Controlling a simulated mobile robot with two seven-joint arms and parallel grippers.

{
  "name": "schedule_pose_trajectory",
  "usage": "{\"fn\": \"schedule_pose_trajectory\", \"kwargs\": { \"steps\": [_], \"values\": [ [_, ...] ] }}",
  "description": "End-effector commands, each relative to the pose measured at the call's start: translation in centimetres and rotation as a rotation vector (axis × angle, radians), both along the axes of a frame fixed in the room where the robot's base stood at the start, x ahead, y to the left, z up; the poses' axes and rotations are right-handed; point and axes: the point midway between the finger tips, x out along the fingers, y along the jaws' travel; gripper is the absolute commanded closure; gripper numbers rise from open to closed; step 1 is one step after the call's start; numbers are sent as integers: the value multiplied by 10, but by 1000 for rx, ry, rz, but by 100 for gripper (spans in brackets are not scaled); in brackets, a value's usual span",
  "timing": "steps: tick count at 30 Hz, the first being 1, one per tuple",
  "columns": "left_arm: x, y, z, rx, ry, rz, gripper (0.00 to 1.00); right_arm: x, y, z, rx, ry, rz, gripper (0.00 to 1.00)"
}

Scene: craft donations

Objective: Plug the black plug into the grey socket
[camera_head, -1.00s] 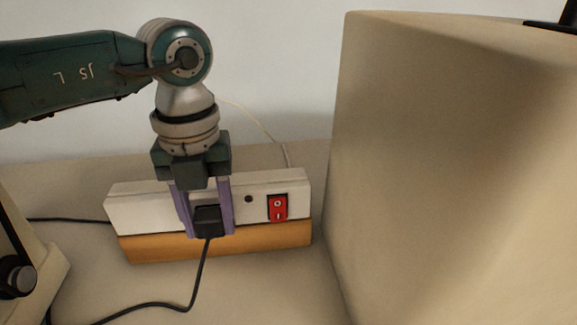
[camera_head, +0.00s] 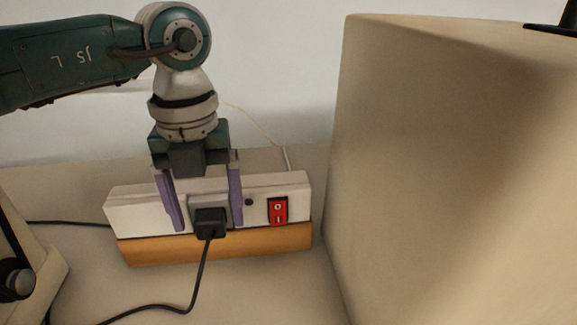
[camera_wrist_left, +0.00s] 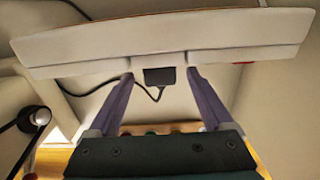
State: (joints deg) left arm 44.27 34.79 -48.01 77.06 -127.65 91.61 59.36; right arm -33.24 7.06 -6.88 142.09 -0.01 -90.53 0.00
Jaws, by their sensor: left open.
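The black plug (camera_head: 210,223) sits at the front of the grey socket (camera_head: 196,206), which is set in the white face of a power strip (camera_head: 143,213). The plug's cord hangs down from it. The plug covers most of the socket; whether it is fully seated cannot be told. My left gripper (camera_head: 208,226) is open, with one purple finger on each side of the plug and a gap to each. In the left wrist view the plug (camera_wrist_left: 159,77) shows between the two spread fingers (camera_wrist_left: 160,76), against the strip. My right gripper is not in view.
A red rocker switch (camera_head: 278,210) is on the strip, right of the socket. The strip rests on an orange wooden block (camera_head: 270,238). A large beige box (camera_head: 440,170) stands close on the right. A beige machine with a dark knob (camera_head: 18,280) is at lower left.

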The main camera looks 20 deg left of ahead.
Motion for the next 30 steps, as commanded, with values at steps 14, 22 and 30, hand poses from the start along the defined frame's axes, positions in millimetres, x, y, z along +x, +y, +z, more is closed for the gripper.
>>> {"fn": "schedule_pose_trajectory", "kwargs": {
  "steps": [14,22,30],
  "values": [
    [1,0,79,-2,-3,0,16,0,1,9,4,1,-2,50],
    [0,0,83,-1,-1,0,16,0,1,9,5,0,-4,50],
    [0,0,83,-1,-1,0,16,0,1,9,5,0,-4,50]
  ]
}}
